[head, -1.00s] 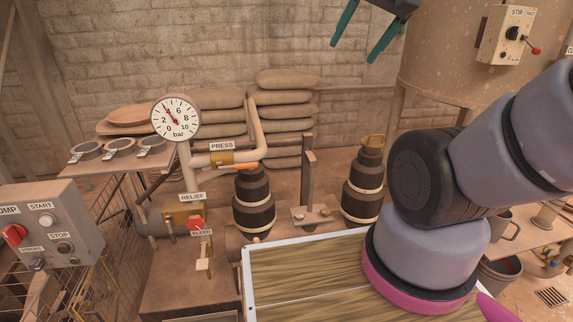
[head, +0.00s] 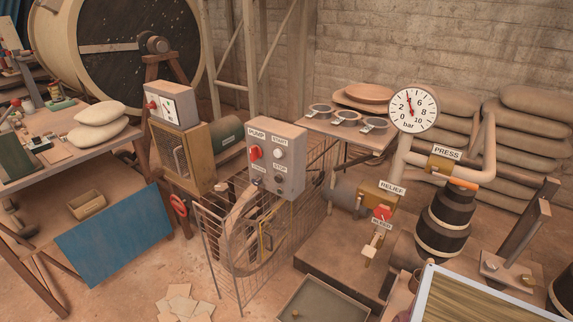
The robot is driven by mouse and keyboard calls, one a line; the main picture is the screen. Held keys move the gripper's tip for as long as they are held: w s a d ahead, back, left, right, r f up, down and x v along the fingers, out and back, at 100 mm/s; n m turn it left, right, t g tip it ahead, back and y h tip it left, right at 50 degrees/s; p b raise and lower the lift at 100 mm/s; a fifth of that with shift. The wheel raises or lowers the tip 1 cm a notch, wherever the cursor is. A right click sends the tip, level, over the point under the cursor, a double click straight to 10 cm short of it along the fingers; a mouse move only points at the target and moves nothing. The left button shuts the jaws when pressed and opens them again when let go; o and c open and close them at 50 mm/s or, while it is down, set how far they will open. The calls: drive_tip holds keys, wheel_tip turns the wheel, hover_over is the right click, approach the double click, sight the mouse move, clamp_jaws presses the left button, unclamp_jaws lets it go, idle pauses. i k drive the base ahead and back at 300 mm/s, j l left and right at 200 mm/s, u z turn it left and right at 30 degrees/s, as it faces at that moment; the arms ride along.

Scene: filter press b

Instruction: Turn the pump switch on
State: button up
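The pump switch is a red rotary knob (head: 255,153) under the PUMP label on the left of a grey control box (head: 290,185). The box sits near the middle of the head view, above a wire cage. A white START button (head: 279,153) and a dark STOP button (head: 279,179) are on its right side. A small STROKE control (head: 257,182) is below the red knob. The knob is too small to read its position surely. My gripper is out of the view.
A wire guard (head: 235,265) stands below the box. A pressure gauge (head: 413,110) and RELIEF valve (head: 381,214) are to the right. A workbench (head: 75,185) with a blue panel (head: 117,238) is at left. An open tray (head: 318,300) lies on the floor in front.

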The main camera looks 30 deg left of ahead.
sight(255, 152)
drive_tip(key=u, duration=1.65)
